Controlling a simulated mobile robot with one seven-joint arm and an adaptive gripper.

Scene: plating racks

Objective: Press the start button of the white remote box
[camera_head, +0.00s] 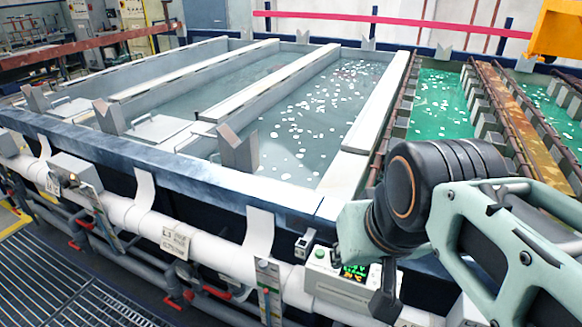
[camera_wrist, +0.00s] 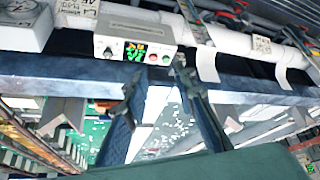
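The white remote box (camera_head: 325,284) sits at the tank's front edge in the head view, with a green button (camera_head: 320,253) and a lit display (camera_head: 354,272). My arm hides its right part. In the wrist view the box (camera_wrist: 133,22) is at the top, with a display (camera_wrist: 134,52), a green button (camera_wrist: 152,58), a red button (camera_wrist: 165,59) and a dark knob (camera_wrist: 107,51). My gripper (camera_wrist: 157,78) is open and empty, its two fingers apart below the buttons in that picture. No contact with the box shows. In the head view my gripper (camera_head: 384,302) is a dark shape beside the box.
Grey tanks (camera_head: 290,120) with liquid and white bits lie behind the box. Tanks of green liquid (camera_head: 440,100) are at right. A white pipe (camera_head: 130,215) with hanging tags runs along the front. A round gauge (camera_wrist: 22,22) is at the wrist view's upper left.

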